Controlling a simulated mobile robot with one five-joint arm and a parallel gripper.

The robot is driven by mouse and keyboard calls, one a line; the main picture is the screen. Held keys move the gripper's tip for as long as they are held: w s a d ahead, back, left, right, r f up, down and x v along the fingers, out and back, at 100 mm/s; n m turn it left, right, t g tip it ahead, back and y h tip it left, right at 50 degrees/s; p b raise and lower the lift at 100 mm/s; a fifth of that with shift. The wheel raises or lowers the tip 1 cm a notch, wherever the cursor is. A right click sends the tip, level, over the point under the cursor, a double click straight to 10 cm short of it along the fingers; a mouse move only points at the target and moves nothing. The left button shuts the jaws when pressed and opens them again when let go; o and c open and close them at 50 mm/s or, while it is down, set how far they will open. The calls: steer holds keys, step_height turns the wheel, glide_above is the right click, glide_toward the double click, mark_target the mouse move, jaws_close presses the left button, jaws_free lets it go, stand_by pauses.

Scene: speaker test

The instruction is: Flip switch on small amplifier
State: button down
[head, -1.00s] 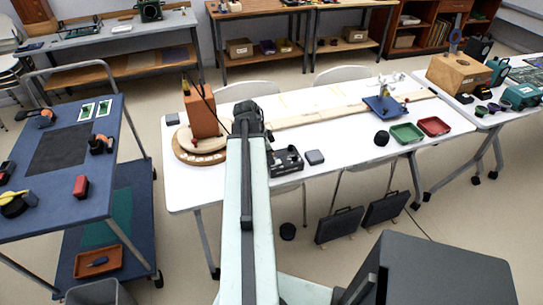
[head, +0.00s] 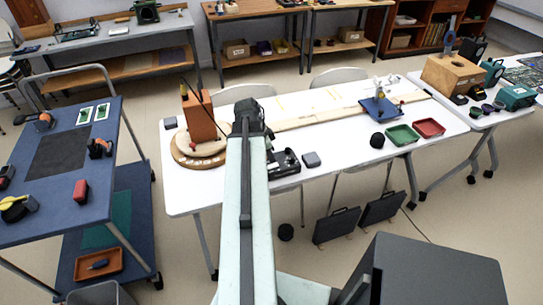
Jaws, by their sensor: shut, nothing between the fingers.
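A small black box with knob-like details on top, apparently the small amplifier (head: 287,163), lies on the white table near its front edge. Its left end is partly hidden by my arm, and its switch is too small to make out. My gripper (head: 249,108) is the dark end of my pale arm. It appears over the table, up and left of the black box in the picture. It is shut and holds nothing; its fingertips are hard to make out from behind.
A brown wooden box (head: 200,117) stands on a round wooden base (head: 184,151) left of my gripper. A grey block (head: 312,160) lies right of the black box. Farther right are a black ball (head: 377,140), green tray (head: 402,136) and red tray (head: 429,128).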

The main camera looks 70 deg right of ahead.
steer(key=p+v, duration=1)
steer(key=v, duration=0.2)
steer(key=shift+w, duration=0.15)
steer(key=shift+a+r, duration=0.1)
steer(key=w+a+n+t, duration=0.2)
steer(key=w+a+n, duration=0.6)
steer(key=w+a, duration=1.9)
steer(key=w+a+n+y, duration=0.1)
steer(key=w+a+n, duration=0.2)
steer(key=a+n, duration=0.7)
steer(key=w+a+f+n+t+y, duration=0.1)
steer(key=w+a+n, duration=0.2)
steer(key=a+n, duration=0.7)
steer(key=a, duration=0.6)
steer(key=shift+w+a, duration=0.3)
steer(key=shift+a, duration=0.1)
